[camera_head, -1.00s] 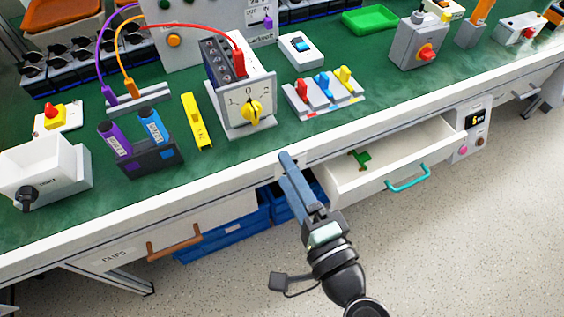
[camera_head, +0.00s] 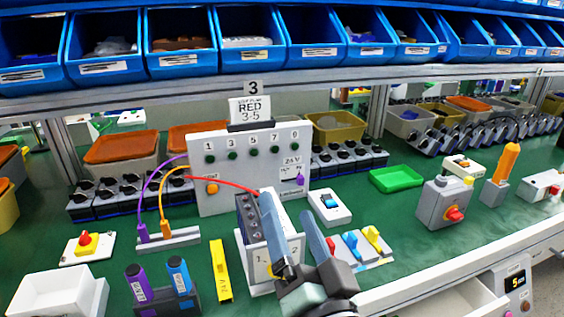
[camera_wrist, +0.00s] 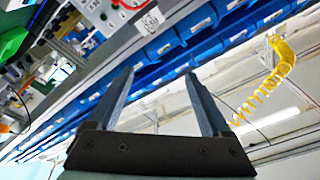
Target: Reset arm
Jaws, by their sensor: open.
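My gripper (camera_head: 300,232) is raised over the front of the green bench in the head view, its two blue-grey fingers apart with nothing between them. In the wrist view my gripper (camera_wrist: 160,95) points up toward the blue bins and is also open and empty.
A grey panel (camera_head: 225,175) with a "RED 3-5" sign stands behind. Red, blue and yellow levers (camera_head: 360,246) sit close right of my gripper. An open drawer (camera_head: 455,303) is at the lower right. Blue bins (camera_head: 315,42) line the shelf above. A yellow coiled cable (camera_wrist: 270,85) hangs in the wrist view.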

